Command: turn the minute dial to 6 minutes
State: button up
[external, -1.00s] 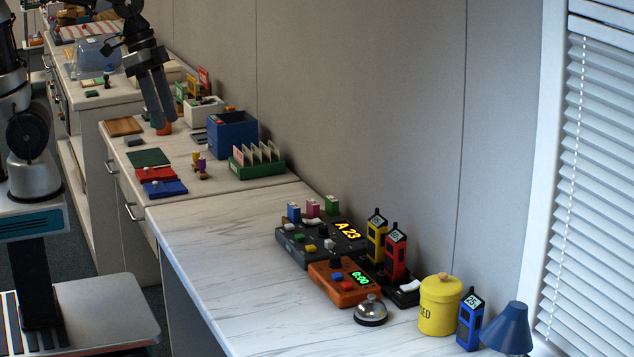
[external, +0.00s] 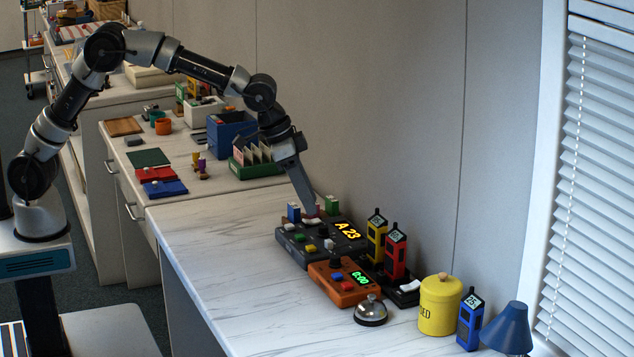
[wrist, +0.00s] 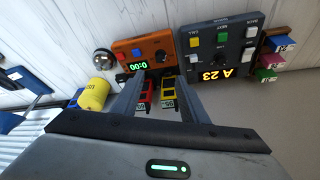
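The orange timer box (external: 340,282) lies on the near counter with a green display reading 0:00, a red and a blue button and a black dial (external: 335,262). In the wrist view the timer (wrist: 150,44) is upside down, ahead of the fingertips, and the dial (wrist: 160,57) shows beside its display. My gripper (external: 310,208) is above the back of the dark grey A 23 box (external: 296,252), apart from the timer. The wrist view shows my gripper (wrist: 160,82) with its fingers spread and nothing held between them. The dial's minute marks are too small to read.
Yellow (external: 376,238) and red (external: 396,256) handsets stand behind the timer. A silver bell (external: 370,311) stands in front of it, and a yellow jar (external: 440,305) to the right. Small coloured blocks stand behind the grey box. The counter's left part is clear.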

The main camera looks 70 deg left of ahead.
aim_at(335, 256)
jog(key=b+x, duration=0.2)
jog(key=x, duration=1.2)
jog(key=shift+f, duration=0.3)
grip_shut()
